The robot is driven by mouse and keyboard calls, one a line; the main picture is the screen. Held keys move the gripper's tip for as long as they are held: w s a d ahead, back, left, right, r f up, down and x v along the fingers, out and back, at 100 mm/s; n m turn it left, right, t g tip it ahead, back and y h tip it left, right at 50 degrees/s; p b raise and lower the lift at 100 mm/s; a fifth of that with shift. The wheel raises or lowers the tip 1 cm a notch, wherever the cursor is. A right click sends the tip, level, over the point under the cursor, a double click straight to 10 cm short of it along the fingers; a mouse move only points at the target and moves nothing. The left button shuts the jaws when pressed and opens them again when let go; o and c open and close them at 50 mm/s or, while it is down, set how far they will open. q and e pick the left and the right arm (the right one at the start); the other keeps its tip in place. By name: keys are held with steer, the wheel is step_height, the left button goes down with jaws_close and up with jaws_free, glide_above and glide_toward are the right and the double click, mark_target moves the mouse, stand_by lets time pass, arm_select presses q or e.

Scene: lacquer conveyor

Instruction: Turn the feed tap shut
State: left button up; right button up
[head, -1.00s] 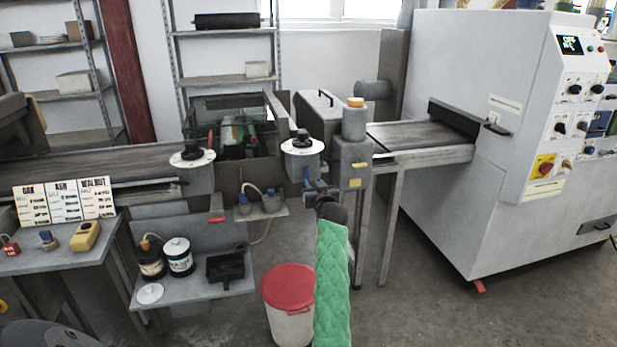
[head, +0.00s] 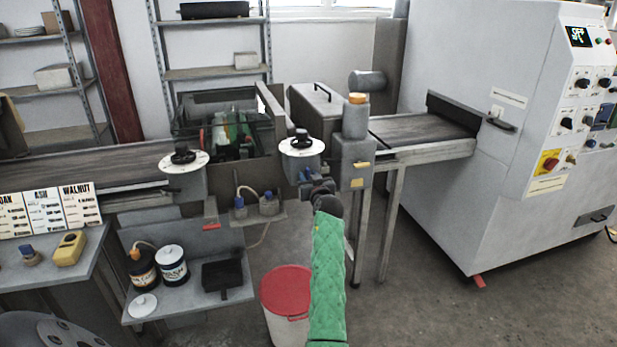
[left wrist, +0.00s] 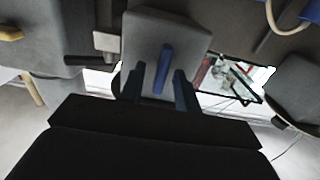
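The feed tap looks to be the blue lever (left wrist: 162,70) on a grey block (left wrist: 150,35) in the left wrist view; the lever runs nearly upright there. In the head view the blue lever (head: 306,174) shows small under the right-hand dial, partly behind my gripper. My left gripper (left wrist: 158,76) is open, with one dark finger on each side of the lever's lower part and a gap visible on both sides. In the head view the left gripper (head: 314,187) is at the end of the green-sleeved arm. I cannot tell how deep the lever sits between the fingers. My right gripper is out of view.
A black-knobbed dial (head: 302,147) sits just above the gripper. A grey post with an orange cap (head: 357,99) stands close on the right. A red-lidded bucket (head: 287,290) is below left. A shelf with cans (head: 172,265) is further left. Open floor lies to the right.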

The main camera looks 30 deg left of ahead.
arm_select(q)
jaws_close()
steer(key=shift+w+d+f+m+p, duration=0.1)
steer(key=shift+m+p, duration=0.9)
steer(key=shift+m, duration=2.05)
steer(key=shift+w+f+m+p, duration=0.15)
steer(key=shift+m+p, duration=0.8)
steer(key=shift+m, duration=2.15)
steer(key=shift+s+d+f+m+p, duration=0.1)
steer(key=shift+m+p, duration=0.9)
steer(key=shift+m, duration=2.05)
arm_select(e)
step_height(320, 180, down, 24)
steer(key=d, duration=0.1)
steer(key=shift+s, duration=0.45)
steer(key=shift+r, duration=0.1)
arm_select(q)
steer(key=shift+o, duration=0.4)
jaws_free()
steer(key=shift+w, duration=0.1)
